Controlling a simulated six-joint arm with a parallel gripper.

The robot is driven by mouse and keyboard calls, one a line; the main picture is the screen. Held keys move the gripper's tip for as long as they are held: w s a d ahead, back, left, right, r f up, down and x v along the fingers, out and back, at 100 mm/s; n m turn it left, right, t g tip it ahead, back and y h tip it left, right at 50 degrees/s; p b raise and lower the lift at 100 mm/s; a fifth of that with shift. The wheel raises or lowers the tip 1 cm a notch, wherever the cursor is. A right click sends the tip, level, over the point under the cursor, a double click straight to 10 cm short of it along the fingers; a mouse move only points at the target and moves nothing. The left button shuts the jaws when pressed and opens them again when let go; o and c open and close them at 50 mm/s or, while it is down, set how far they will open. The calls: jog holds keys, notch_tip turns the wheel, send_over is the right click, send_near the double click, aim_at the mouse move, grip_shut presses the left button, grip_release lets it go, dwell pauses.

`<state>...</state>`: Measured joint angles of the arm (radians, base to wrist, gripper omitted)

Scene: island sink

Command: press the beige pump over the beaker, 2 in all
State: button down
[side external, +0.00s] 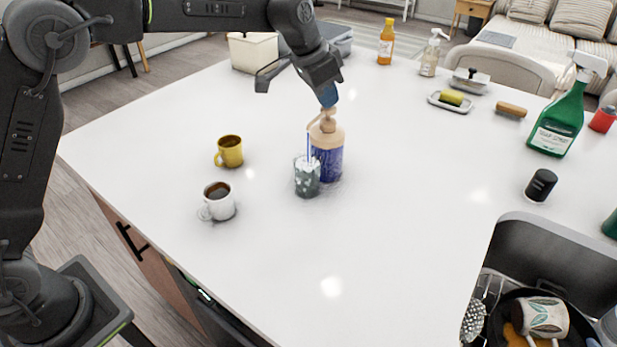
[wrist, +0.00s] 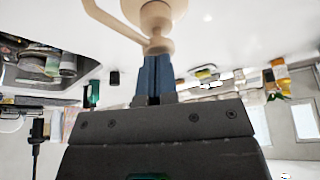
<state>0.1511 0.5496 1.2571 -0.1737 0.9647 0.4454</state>
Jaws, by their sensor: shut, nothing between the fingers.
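The pump bottle with a beige top (side external: 326,130) and a blue label stands upright on the white counter. Its beige pump also shows at the top of the wrist view (wrist: 152,16). The beaker (side external: 307,177) stands just in front and to the left of the bottle, with whitish and dark green contents and a thin blue straw or rod. The spout reaches left toward the space over it. My gripper (side external: 328,98) is shut and empty, pointing down at the pump head, its blue fingertips (wrist: 154,62) at or very near the top. Whether they touch is hard to tell.
A yellow mug (side external: 229,151) and a white mug (side external: 218,201) stand left of the beaker. A green spray bottle (side external: 559,118), a dark jar (side external: 540,185) and a sponge dish (side external: 451,101) are to the right. The sink (side external: 545,255) is at the lower right. The front counter is clear.

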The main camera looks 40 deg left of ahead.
jog(key=shift+f, duration=0.65)
jog(key=shift+r, duration=1.7)
notch_tip(320, 180, up, 6)
